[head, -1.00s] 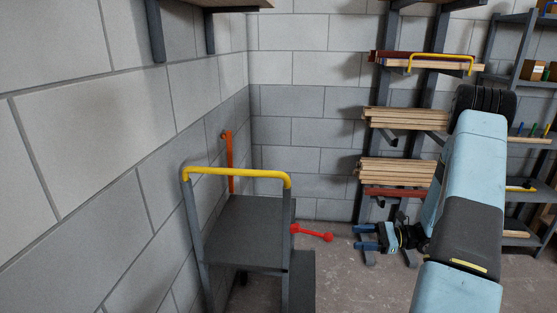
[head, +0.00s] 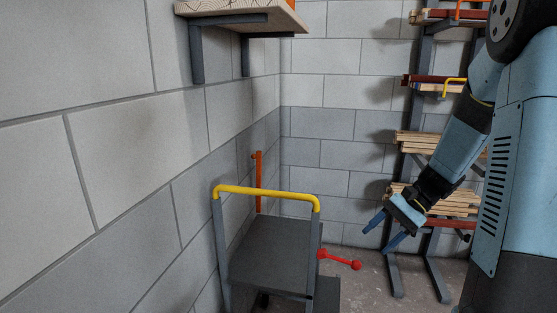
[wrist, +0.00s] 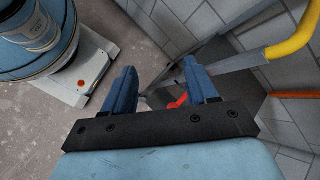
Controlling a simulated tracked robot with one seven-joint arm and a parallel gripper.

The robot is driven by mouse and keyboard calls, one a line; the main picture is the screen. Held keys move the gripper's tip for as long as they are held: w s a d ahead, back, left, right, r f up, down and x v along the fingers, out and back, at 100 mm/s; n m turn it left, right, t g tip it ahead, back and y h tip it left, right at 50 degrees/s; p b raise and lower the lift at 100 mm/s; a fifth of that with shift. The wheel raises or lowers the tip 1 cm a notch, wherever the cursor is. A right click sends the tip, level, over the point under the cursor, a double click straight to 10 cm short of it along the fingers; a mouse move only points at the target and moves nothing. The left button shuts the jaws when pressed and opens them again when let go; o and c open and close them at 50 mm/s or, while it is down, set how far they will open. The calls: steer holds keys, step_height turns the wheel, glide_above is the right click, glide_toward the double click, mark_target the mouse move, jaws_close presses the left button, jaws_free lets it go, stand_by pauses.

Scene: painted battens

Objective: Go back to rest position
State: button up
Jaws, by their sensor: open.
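My gripper (head: 385,232) hangs at the right of the head view, in front of the timber rack, with its two blue fingers pointing down and to the left. The fingers are spread apart with nothing between them. In the wrist view my gripper (wrist: 162,80) also shows open and empty, with the floor and part of the step stand beyond the fingertips.
A grey step stand (head: 270,250) with a yellow rail (head: 266,192) stands by the left wall, a red knobbed bar (head: 338,259) beside it. A rack with stacked battens (head: 425,145) is behind my arm. A wooden shelf (head: 250,14) juts from the wall above.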

steer(key=s+a+r+n+t+h, duration=0.2)
steer(key=s+r+n+t+h, duration=0.5)
steer(key=s+r, duration=0.9)
steer(key=shift+n+t+h, duration=0.3)
steer(key=shift+n+h, duration=0.5)
steer(key=shift+h, duration=0.2)
